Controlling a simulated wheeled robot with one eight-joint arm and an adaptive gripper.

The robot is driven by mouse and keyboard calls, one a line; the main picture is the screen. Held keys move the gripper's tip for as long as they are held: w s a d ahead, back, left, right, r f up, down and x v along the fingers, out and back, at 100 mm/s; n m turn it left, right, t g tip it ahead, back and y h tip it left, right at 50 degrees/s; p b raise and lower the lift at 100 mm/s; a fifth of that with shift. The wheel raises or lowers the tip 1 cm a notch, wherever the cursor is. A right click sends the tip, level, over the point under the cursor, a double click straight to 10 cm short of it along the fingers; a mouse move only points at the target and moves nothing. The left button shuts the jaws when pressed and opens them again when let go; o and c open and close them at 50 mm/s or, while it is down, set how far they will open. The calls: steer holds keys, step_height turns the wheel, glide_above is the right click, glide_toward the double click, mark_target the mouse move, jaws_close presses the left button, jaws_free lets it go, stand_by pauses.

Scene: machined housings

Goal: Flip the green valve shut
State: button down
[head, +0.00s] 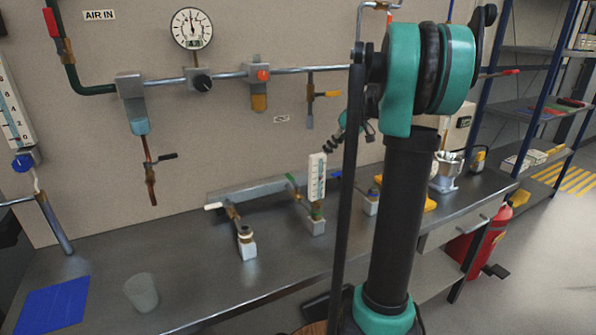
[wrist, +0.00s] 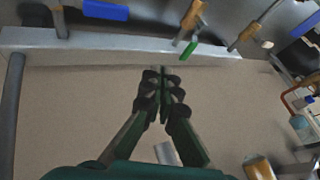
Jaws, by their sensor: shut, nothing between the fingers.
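The green valve handle (head: 291,180) is on a brass branch off the grey manifold bar on the bench, behind the white-scaled flow meter (head: 317,178). In the wrist view the green handle (wrist: 189,50) shows beside the bar, roughly in line with its brass branch (wrist: 190,20). My gripper (wrist: 162,70) is shut and empty, its fingertips left of and slightly below the green handle in that picture, apart from it. In the head view my gripper (head: 330,147) is above the bench, partly hidden by my arm.
Neighbouring valves have a white handle (head: 213,206) to the left and a blue handle (head: 335,174) to the right. The manifold bar (head: 255,190) runs along the wall. A cup (head: 141,292) and a blue mat (head: 52,305) are at the front left. Pipework crosses the wall above.

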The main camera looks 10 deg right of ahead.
mark_target(292, 181)
steer(key=shift+a+f, duration=0.1)
steer(key=shift+f, duration=0.05)
steer(key=a+f, duration=0.7)
steer(key=a, duration=0.2)
steer(key=shift+w+a+f, duration=0.15)
steer(key=shift+w+f, duration=0.25)
steer(key=shift+w, duration=0.05)
